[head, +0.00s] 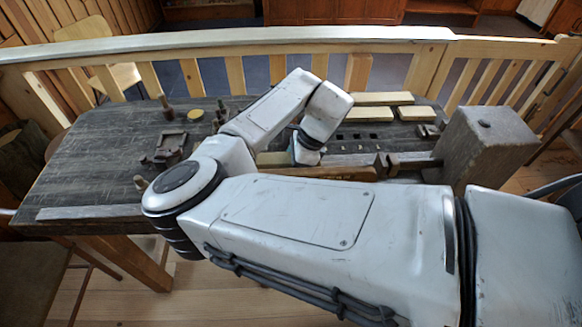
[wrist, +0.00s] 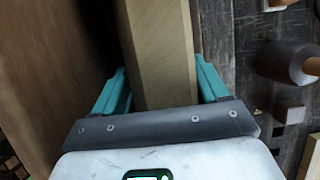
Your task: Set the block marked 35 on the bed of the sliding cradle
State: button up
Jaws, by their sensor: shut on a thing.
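My gripper (wrist: 163,88) shows in the wrist view with its two teal fingers on either side of a long pale wooden block (wrist: 160,45). It is shut on this block, which runs up out of the top of the picture. No number can be read on the block, so I cannot tell whether it is the one marked 35. In the head view my arm hides the fingers; a pale wooden piece (head: 270,158) shows just left of my wrist. I cannot make out the sliding cradle for certain.
The dark workbench (head: 95,165) carries several pale blocks (head: 388,98) at the back right and a dark metal fixture (head: 168,148) at left. A big grey-brown block (head: 492,145) stands at the right end. A wooden-handled tool (wrist: 284,62) lies right of my gripper.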

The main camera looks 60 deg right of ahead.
aim_at(288, 161)
jog(key=shift+s+f, duration=0.1)
jog(key=shift+s, duration=0.05)
jog(key=o, duration=1.5)
jog(key=shift+o, duration=0.2)
jog(key=shift+r, duration=0.2)
jog(key=shift+r+p, duration=2.55)
jog(key=shift+r, duration=0.1)
jog(key=shift+r+p, duration=0.45)
jog(key=shift+r, duration=0.8)
